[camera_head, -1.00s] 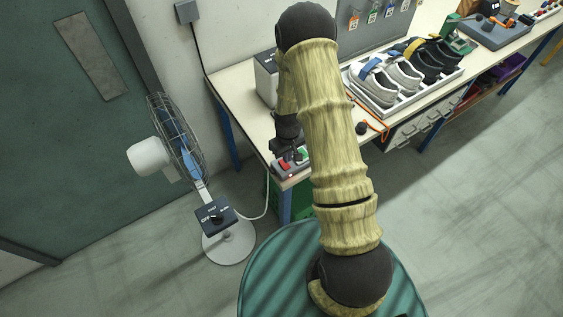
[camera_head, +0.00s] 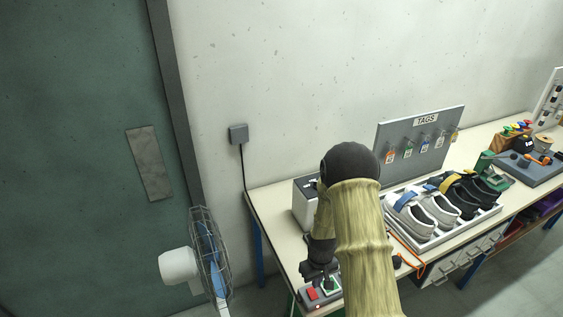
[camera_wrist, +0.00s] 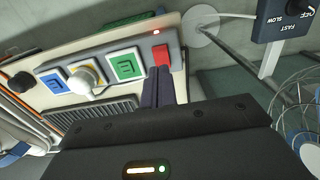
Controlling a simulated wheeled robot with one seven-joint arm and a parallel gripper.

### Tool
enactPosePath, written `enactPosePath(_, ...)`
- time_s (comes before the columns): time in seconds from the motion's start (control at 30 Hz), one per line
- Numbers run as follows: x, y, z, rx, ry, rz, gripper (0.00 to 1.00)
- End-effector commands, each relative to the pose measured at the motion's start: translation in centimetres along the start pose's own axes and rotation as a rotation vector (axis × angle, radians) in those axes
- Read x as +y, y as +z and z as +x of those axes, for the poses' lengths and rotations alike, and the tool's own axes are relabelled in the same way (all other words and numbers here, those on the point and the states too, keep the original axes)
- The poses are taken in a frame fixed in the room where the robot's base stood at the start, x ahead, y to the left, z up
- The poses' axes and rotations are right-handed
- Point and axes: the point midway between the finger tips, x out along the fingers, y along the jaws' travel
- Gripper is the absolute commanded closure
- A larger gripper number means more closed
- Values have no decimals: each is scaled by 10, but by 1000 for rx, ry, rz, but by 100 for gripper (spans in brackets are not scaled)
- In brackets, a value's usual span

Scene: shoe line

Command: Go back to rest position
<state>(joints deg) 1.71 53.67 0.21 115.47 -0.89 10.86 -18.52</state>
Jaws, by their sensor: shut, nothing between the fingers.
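My gripper (camera_wrist: 158,92) is shut and empty. Its dark fingertips are at the lower edge of a red button (camera_wrist: 162,53) on a grey control box (camera_wrist: 182,62). I cannot tell whether they touch it. A red light glows on the box above that button. The box also carries a green button (camera_wrist: 126,65), a white knob (camera_wrist: 84,78) and a blue button (camera_wrist: 54,81). In the head view the box (camera_head: 308,304) sits at the table's near left corner, with my wrist just above it and the fingertips hard to make out.
A fan (camera_head: 207,262) stands left of the table; its dial box (camera_wrist: 286,22) shows in the wrist view. A white machine (camera_head: 305,207) stands behind my arm. A tray of shoes (camera_head: 436,240) and a tag board (camera_head: 421,142) are to the right.

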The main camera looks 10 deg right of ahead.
Motion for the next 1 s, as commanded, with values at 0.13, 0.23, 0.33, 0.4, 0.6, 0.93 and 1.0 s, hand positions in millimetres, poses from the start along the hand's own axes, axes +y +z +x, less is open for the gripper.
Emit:
enactPosePath(0.13,0,0,-10,8,3,10,100)
enactPosePath(0.23,-2,2,-28,25,9,28,100)
enactPosePath(0.33,-4,7,-54,48,16,57,100)
enactPosePath(0.4,-7,14,-74,64,20,80,100)
enactPosePath(0.6,-18,38,-124,111,30,146,100)
enactPosePath(0.93,-41,96,-183,191,38,250,100)
enactPosePath(1.0,-47,109,-191,207,38,270,100)
